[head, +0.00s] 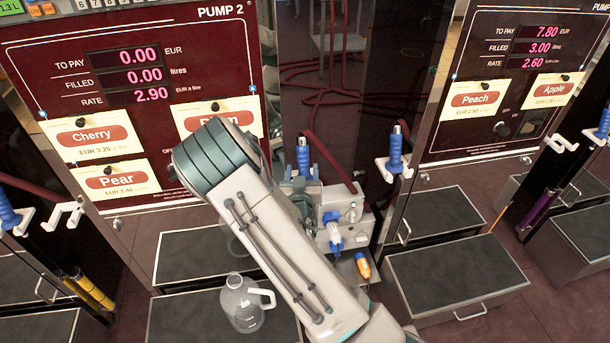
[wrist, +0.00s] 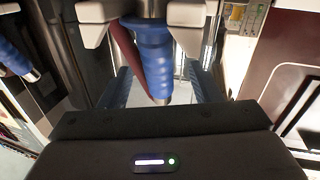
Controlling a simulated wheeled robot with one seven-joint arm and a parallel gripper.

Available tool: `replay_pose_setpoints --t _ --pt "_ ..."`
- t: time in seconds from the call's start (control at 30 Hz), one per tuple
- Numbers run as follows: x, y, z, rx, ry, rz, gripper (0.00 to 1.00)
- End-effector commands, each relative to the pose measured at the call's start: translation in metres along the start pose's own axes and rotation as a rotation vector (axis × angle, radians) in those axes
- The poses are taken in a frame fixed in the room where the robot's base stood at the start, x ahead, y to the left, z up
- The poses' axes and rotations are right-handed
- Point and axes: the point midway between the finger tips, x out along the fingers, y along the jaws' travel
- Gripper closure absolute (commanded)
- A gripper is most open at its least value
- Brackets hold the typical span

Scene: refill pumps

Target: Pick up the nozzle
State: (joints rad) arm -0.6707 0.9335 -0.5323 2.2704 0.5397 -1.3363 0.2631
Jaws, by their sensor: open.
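The blue nozzle (head: 303,157) with a silver tip stands upright at the right side of Pump 2 in the head view. In the wrist view the nozzle (wrist: 153,55) hangs at the centre, silver end toward my gripper's dark body, beside white holder prongs (wrist: 185,22). My gripper (wrist: 156,75) is open, with one ridged finger on either side of the nozzle. The fingers seem not to be clamped on it; exact contact cannot be told. In the head view my arm hides part of the gripper and the holder.
A second blue nozzle (head: 395,150) hangs close to the right; others hang at the far left and right. A clear jug (head: 243,303) stands on a dark step below my arm. A dark-red hose (wrist: 124,58) runs beside the nozzle. Pump panels stand on both sides.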

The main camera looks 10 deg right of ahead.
Motion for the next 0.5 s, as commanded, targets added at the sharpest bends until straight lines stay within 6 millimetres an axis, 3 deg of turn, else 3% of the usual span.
replay_pose_setpoints --t 0.23,0.5 --pt "0.036 0.003 -0.003 0.0 0.002 0.002 0.43" --pt "0.043 0.002 -0.002 0.001 0.001 0.001 0.43"
